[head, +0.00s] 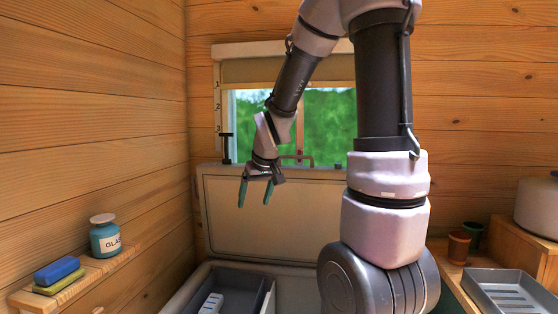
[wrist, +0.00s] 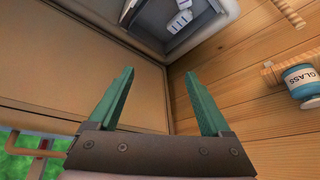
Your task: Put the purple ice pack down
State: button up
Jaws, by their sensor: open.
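My gripper (head: 255,192) hangs in front of the raised lid of an open chest (head: 275,218), its green fingers pointing down. In the wrist view my gripper (wrist: 160,76) is open, with nothing between its fingers. I see no clearly purple ice pack in either view. A white ribbed piece (head: 211,303) lies in a dark grey tray (head: 240,285) inside the chest, below my gripper. White pieces (wrist: 180,20) also show in the tray in the wrist view. The chest's lower part is cut off by the frame.
A left wall shelf (head: 85,275) holds a blue block (head: 57,270) on a yellowish one (head: 58,284) and a jar labelled GLASS (head: 105,238). At right are a grey ribbed tray (head: 510,292), small pots (head: 459,246) and a pale round vessel (head: 537,205). A window (head: 325,120) is behind.

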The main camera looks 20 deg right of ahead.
jog(key=s+r+m, duration=0.2)
jog(key=s+r, duration=0.5)
jog(key=s, duration=0.2)
jog(key=s+r+m+t+y, duration=0.1)
jog(key=s+r+m, duration=0.1)
jog(key=s+r, duration=0.4)
jog(key=s, duration=0.3)
jog(key=shift+s+a+r+m+t, duration=0.2)
jog(key=shift+s+r+m+t, duration=0.1)
jog(key=shift+r+m, duration=0.1)
jog(key=shift+w, duration=0.1)
